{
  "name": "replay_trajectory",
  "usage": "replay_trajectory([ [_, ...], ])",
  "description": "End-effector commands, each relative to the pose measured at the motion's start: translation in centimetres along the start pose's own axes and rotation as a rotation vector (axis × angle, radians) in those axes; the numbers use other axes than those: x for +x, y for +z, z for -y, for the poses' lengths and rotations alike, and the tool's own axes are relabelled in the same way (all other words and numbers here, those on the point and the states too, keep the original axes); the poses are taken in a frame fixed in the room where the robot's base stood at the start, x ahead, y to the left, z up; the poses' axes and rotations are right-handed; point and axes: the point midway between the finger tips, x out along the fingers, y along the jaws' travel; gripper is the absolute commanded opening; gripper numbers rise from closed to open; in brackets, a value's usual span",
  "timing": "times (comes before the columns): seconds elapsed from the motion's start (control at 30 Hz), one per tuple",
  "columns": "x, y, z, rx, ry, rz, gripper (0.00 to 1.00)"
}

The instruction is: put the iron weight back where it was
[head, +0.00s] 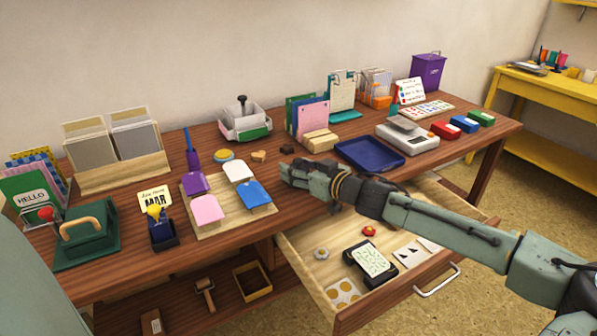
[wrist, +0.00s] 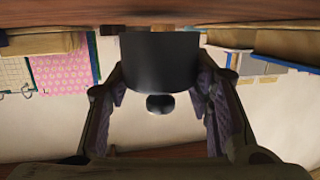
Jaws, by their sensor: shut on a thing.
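The iron weight (wrist: 160,62) is a dark, smooth cylinder with a round knob, seen in the wrist view, which shows the room upside down. My gripper (head: 288,172) is shut on the weight, with one finger on each side of it. The weight's flat base faces the brown table top (head: 335,182). I cannot tell whether it touches the table or hangs just above it. In the head view the weight is hidden by my gripper, which is low over the middle of the table.
Small wooden stamps (head: 259,156) lie behind my gripper. A blue tray (head: 370,153) is to its right, and a board with coloured pads (head: 207,212) to its left. A grey scale (head: 407,136) stands farther right. An open drawer (head: 318,265) extends below my arm.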

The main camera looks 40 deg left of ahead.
Motion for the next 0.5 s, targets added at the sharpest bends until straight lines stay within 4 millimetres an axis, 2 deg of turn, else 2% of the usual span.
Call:
replay_trajectory([
  [0.1,0.19,0.73,0.02,-0.001,-0.001,-0.004,0.0],
  [0.37,0.19,0.81,0.02,-0.003,-0.001,-0.004,0.0],
  [0.4,0.21,1.14,-0.01,-0.001,0.0,0.0,0.48],
  [0.5,0.21,1.13,0.0,-0.002,0.0,0.0,0.54],
])
